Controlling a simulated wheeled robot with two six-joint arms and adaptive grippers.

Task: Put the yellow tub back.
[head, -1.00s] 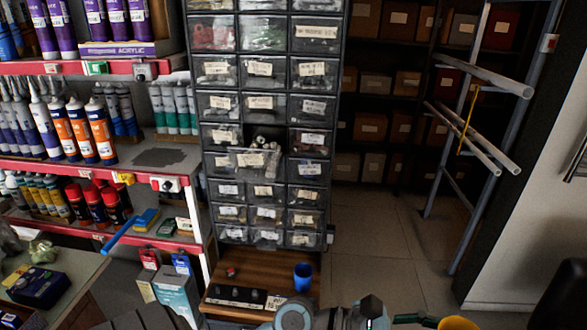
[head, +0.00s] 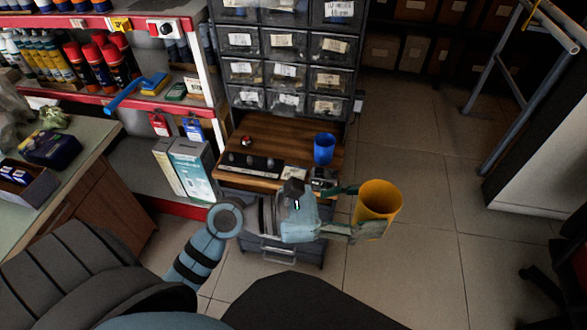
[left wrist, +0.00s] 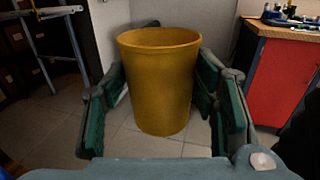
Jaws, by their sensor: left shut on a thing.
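The yellow tub (head: 378,205) is held upright in the air, to the right of the small wooden-topped cabinet (head: 275,180) in the head view. My left gripper (head: 352,212) is shut on it, one finger on each side. In the left wrist view the yellow tub (left wrist: 160,85) stands between the green-padded fingers of the left gripper (left wrist: 160,108), with its open rim up. The inside of the tub is mostly hidden there. My right gripper is not in view.
A blue cup (head: 324,148), a black strip with knobs (head: 251,163) and small items sit on the wooden top. Drawers (head: 283,72) rise behind it. A shelf of tubes and cans stands left, a counter (head: 50,185) nearer. Floor right of the cabinet is clear.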

